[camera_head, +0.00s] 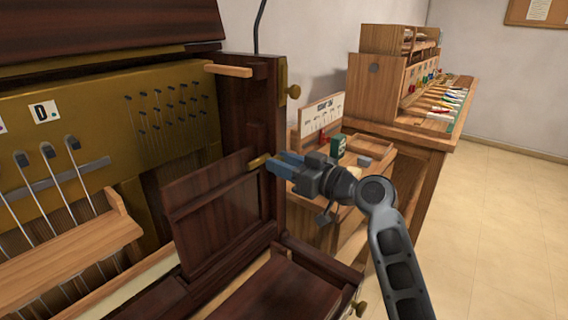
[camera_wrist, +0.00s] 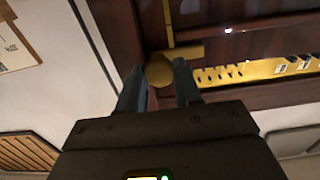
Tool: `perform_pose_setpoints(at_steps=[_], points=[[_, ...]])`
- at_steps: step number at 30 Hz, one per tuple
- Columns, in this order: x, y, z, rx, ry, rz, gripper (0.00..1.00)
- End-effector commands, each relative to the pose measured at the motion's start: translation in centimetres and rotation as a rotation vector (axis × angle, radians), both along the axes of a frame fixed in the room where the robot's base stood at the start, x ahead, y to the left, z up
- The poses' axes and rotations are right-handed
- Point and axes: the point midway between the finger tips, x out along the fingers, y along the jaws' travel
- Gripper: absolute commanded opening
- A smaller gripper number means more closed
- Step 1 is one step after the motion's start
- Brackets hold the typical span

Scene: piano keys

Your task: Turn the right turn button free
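The brass turn button (camera_head: 259,162) is on the dark wooden piano case at the right edge of the fallen-looking upright panel (camera_head: 215,205). In the wrist view its round brass knob (camera_wrist: 160,70) lies between my fingertips, with a brass strip beside it. My gripper (camera_head: 272,164) reaches in from the right at the button. Its two blue-grey fingers stand apart, one on each side of the knob. I cannot tell whether they touch it. The gripper partly hides the button in the head view.
A wooden rail (camera_head: 70,255) and tall wires stand at left. A small workbench with a white card (camera_head: 322,115) is close behind my gripper. Open floor (camera_head: 500,230) lies at right.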

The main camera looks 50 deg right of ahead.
Motion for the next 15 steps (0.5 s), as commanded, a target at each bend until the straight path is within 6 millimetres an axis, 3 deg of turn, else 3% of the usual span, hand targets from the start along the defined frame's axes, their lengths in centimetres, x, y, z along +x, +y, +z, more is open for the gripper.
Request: perform_pose_setpoints(at_steps=[9, 15], points=[[-0.02, 0.00, 0.00, 0.000, 0.000, 0.000, 0.03], [-0.03, 0.00, 0.01, 0.013, 0.000, 0.000, 0.03]])
